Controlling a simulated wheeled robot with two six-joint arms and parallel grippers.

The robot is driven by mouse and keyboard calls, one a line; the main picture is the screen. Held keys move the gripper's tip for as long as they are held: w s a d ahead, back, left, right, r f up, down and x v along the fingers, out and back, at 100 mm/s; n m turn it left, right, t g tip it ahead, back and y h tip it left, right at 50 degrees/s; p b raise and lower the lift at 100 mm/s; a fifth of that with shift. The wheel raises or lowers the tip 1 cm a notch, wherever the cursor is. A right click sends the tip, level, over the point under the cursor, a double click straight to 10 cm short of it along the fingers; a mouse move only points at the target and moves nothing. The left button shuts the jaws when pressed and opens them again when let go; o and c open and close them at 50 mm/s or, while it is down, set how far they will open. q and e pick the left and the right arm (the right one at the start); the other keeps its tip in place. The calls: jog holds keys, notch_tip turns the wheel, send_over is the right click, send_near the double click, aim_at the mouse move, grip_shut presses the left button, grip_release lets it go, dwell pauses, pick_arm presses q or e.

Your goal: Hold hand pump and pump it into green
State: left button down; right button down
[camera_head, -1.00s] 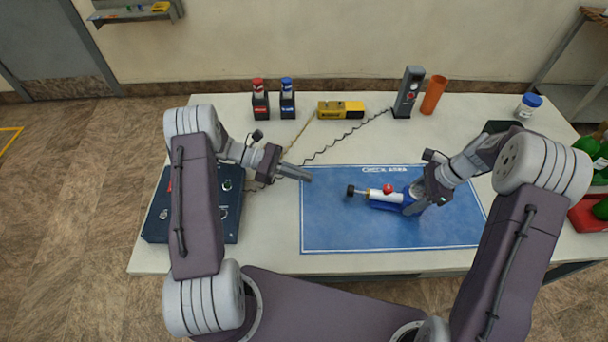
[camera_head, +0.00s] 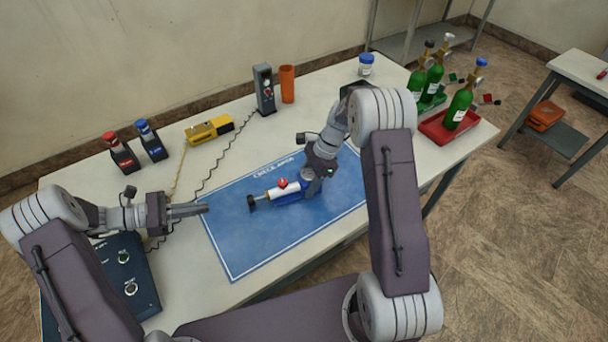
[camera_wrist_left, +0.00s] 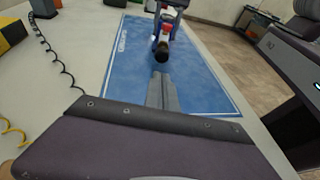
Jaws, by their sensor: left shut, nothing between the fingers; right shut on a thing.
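The hand pump (camera_head: 283,189) has a white barrel, a red knob on top, a black handle end and a blue body. It lies on the blue mat (camera_head: 232,256). My right gripper (camera_head: 309,188) is shut on the pump's blue body and partly hides it. My left gripper (camera_head: 205,208) is shut and empty, over the mat's left edge, apart from the pump's black handle (camera_head: 252,203). In the left wrist view the handle (camera_wrist_left: 161,50) shows just beyond my left fingertips (camera_wrist_left: 160,76). No green on a gauge can be made out.
Red-capped (camera_head: 122,152) and blue-capped bottles (camera_head: 151,141), a yellow device (camera_head: 209,129), a grey device (camera_head: 264,90) and an orange cup (camera_head: 287,84) stand behind the mat. A dark panel box (camera_head: 129,273) lies under my left arm.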

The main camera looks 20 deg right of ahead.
pick_arm(q)
jog(key=a, duration=0.3)
jog(key=shift+s+a+r, duration=0.1)
jog(key=shift+s+a, duration=0.1)
jog(key=shift+a, duration=0.2)
send_near(249, 200)
jog(key=d+f, duration=0.2)
jog(key=w+d+f, duration=0.1)
jog(key=d+f, duration=0.1)
jog(key=shift+d, duration=0.35)
jog(key=shift+w+d, duration=0.1)
jog(key=shift+d, duration=0.35)
jog(key=d, duration=0.4)
jog(key=shift+w, duration=0.1)
jog(key=v, duration=0.9)
jog(key=f+v, duration=0.1)
jog(key=v, duration=0.4)
jog(key=shift+a, duration=0.3)
